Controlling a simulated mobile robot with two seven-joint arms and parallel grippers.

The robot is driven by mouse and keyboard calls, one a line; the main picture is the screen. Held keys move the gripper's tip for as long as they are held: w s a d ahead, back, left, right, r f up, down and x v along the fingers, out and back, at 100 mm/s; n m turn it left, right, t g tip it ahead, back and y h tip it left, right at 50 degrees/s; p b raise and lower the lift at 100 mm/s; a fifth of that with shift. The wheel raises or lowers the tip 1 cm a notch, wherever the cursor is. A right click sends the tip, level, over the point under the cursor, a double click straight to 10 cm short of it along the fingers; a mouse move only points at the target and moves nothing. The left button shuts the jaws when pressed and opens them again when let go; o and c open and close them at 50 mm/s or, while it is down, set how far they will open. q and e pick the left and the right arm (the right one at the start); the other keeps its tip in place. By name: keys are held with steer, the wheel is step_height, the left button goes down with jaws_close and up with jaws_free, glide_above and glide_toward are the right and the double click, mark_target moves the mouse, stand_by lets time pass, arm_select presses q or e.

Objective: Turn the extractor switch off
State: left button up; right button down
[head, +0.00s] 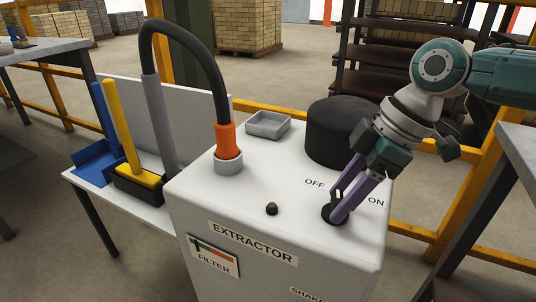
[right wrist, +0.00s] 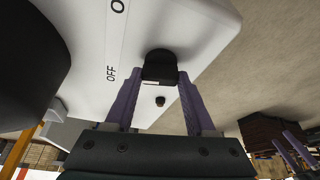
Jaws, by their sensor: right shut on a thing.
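The white extractor cabinet (head: 180,190) stands in the middle of the head view. Its black rotary switch (head: 327,214) is on the top near the right edge, with OFF printed to its left and ON to its right. My right gripper (head: 338,210) comes down from the upper right, its purple fingers shut on the switch. The right wrist view shows the black knob (right wrist: 158,66) between the two fingertips.
A black round cap (head: 338,132) stands just behind the switch. A small brown button (head: 271,208), a grey tray (head: 268,125) and a grey hose with an orange cuff (head: 228,141) are also on top. A side table with brushes stands left.

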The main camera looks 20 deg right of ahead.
steer(key=n+g+b, duration=0.1)
steer(key=n, duration=0.1)
steer(key=n+b, duration=0.2)
steer(key=shift+w+f+n+g+y, duration=0.1)
steer(key=shift+w+n+g+y, duration=0.05)
steer(key=shift+n+g+y, duration=0.2)
steer(key=shift+n+g+b, duration=0.25)
steer(key=shift+n+b, duration=0.25)
steer(key=shift+n, duration=0.05)
steer(key=shift+c, duration=1.2)
jaws_free()
